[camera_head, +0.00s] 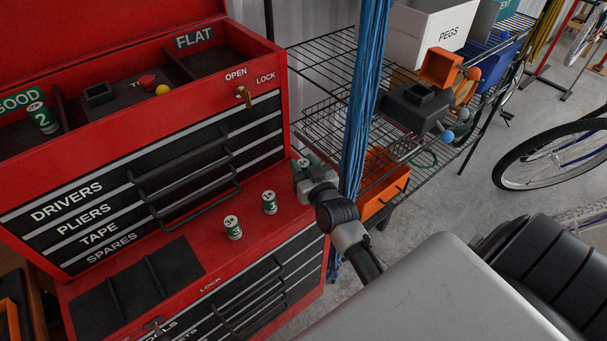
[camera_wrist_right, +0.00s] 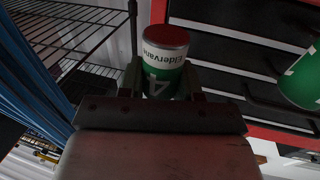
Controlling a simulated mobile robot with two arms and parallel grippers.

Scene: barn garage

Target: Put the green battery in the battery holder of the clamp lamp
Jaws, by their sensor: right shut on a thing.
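My right gripper (camera_head: 301,172) is shut on a green and white battery (camera_wrist_right: 165,62) marked 4, with a red end, held between its fingers in the wrist view. In the head view the gripper is over the right end of the red chest's ledge and largely hides this battery. Two more green batteries, one (camera_head: 233,227) and another (camera_head: 269,202), stand on the ledge to its left. A battery marked 2 (camera_head: 42,117) is in the GOOD compartment. The clamp lamp appears to be the orange-headed item (camera_head: 440,67) with a black box (camera_head: 415,107) on the wire rack. My left gripper is out of view.
The red tool chest (camera_head: 262,83) fills the left, with a FLAT compartment and a black device (camera_head: 110,96) in its top. A blue cord bundle (camera_head: 362,90) hangs between gripper and rack. A PEGS box (camera_head: 425,35) and an orange bin (camera_head: 378,190) are at the rack.

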